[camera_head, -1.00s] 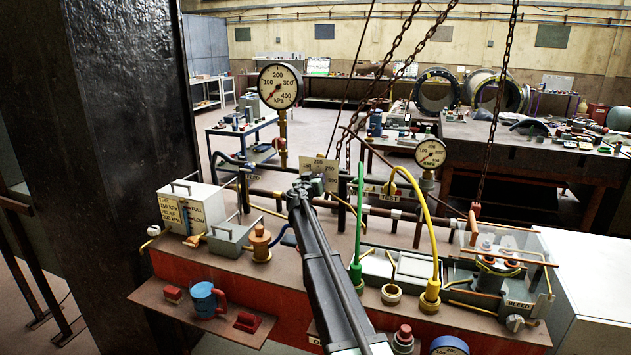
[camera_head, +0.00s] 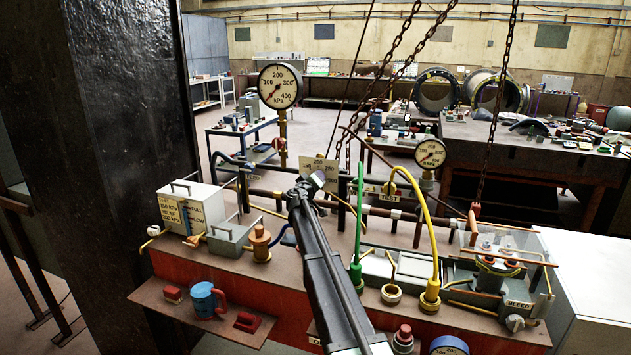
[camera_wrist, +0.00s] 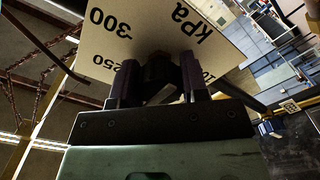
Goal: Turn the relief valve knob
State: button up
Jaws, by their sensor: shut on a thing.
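The dial plate (camera_head: 327,168) of the relief valve is cream, with black numbers, and stands behind the pipes at the middle of the bench. It fills the top of the wrist view (camera_wrist: 105,45), tilted, with "250", "300" and "kPa" legible. The dark knob (camera_wrist: 159,70) sits in front of the plate, between the two fingers of my gripper (camera_wrist: 160,78). The fingers are shut on it. Much of the knob and its pointer is hidden or in shadow. In the head view my gripper (camera_head: 313,184) is small and partly covers the plate's lower part.
A large round gauge (camera_head: 280,87) stands left of the plate and a smaller gauge (camera_head: 430,153) right. A green hose (camera_head: 358,225) and a yellow hose (camera_head: 428,225) rise right of my arm. Chains (camera_head: 491,130) hang behind. A blue mug (camera_head: 205,300) stands on the front shelf.

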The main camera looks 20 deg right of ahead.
dwell(0.3)
jog(key=o, duration=0.9)
jog(key=shift+o, duration=0.2)
jog(key=v, duration=1.1)
jog(key=shift+d, duration=0.1)
